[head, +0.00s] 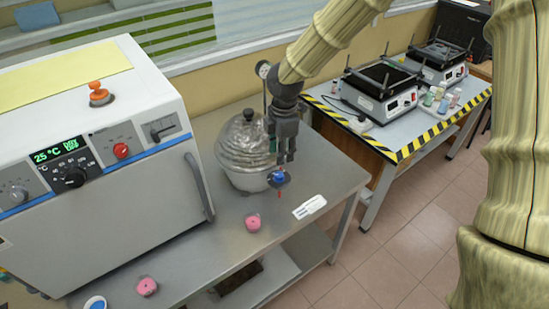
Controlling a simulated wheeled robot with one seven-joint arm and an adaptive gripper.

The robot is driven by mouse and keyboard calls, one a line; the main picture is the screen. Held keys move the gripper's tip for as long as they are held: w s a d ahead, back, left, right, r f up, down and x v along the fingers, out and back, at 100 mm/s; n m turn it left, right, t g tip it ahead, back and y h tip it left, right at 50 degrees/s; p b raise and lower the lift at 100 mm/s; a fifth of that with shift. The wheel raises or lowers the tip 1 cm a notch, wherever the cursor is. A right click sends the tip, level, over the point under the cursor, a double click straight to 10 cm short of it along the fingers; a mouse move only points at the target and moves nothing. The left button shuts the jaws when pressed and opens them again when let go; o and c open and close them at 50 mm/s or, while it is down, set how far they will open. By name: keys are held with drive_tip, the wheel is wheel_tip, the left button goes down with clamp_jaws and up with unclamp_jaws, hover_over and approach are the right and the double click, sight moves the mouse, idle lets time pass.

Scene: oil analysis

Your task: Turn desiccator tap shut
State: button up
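The desiccator (240,150) is a round vessel with a ribbed, glassy lid and a dark knob on top. It stands on the grey metal bench, right of the white oven. A blue tap (278,178) with a small red tip below it shows at the desiccator's front right side. My gripper (285,159) points down just above the tap, in front of the lid's right side. Its fingers look close together, but their gap is too small to judge. I cannot tell whether they touch the tap.
The white oven (110,150) with a side handle fills the left. Pink round items (253,223) and a white label (310,207) lie on the bench (215,255). A gauge (263,70) stands behind the desiccator. A striped-edge table (400,140) with black-topped devices is at right.

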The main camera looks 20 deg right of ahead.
sight(279, 174)
drive_tip(key=shift+w+f+p, duration=0.25)
drive_tip(key=shift+f+p, duration=0.15)
drive_tip(key=shift+f, duration=0.45)
drive_tip(key=shift+w+a+f+p, duration=0.15)
drive_tip(key=shift+f+p, duration=0.5)
drive_tip(key=shift+f, duration=1.55)
drive_tip(key=shift+w+d+f+p, duration=0.1)
drive_tip(key=shift+f+p, duration=0.55)
drive_tip(key=shift+f, duration=1.55)
drive_tip(key=c, duration=0.8)
